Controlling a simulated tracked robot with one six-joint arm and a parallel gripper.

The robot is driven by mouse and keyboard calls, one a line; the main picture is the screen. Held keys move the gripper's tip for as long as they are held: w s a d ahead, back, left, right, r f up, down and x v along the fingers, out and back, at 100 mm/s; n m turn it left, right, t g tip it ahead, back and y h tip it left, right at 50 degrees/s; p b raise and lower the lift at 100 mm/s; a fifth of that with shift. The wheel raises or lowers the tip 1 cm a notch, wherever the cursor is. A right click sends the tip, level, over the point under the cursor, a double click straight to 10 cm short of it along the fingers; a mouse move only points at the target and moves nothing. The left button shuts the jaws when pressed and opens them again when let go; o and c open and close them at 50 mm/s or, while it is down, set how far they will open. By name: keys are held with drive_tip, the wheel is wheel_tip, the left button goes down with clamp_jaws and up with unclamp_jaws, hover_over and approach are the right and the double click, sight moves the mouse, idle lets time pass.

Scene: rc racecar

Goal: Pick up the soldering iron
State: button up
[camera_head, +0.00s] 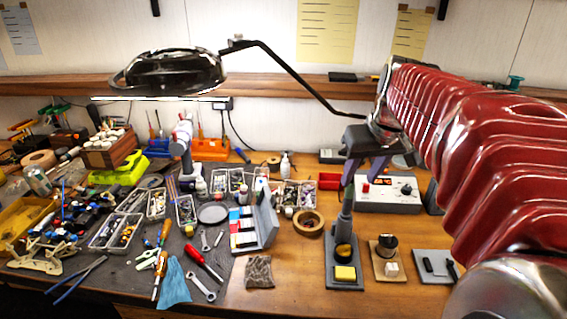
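The soldering iron (346,212) stands nearly upright, grey-handled, in a stand (346,283) with a yellow sponge, at the front right of the bench. Its tip end is hidden in the stand's holder. My gripper (364,182) comes down from the right on the red arm and hangs just above and slightly right of the iron's top. Its two dark purple fingers are spread with a gap between them. The left finger overlaps the top of the handle in the picture, so I cannot tell whether they touch.
A soldering station (390,194) sits behind the stand. A roll of tape (308,222) and a small brass-cleaner block (387,262) flank it. A lamp (170,70) overhangs the crowded left side. Bare wood shows at the front middle.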

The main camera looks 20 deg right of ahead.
sight(351, 194)
drive_tip(key=x, duration=0.6)
drive_tip(key=shift+f, duration=0.35)
drive_tip(key=shift+w, duration=0.1)
drive_tip(key=shift+x, duration=2.55)
drive_tip(key=shift+d, duration=0.15)
drive_tip(key=shift+c, duration=0.2)
clamp_jaws()
wheel_tip(351, 194, up, 18)
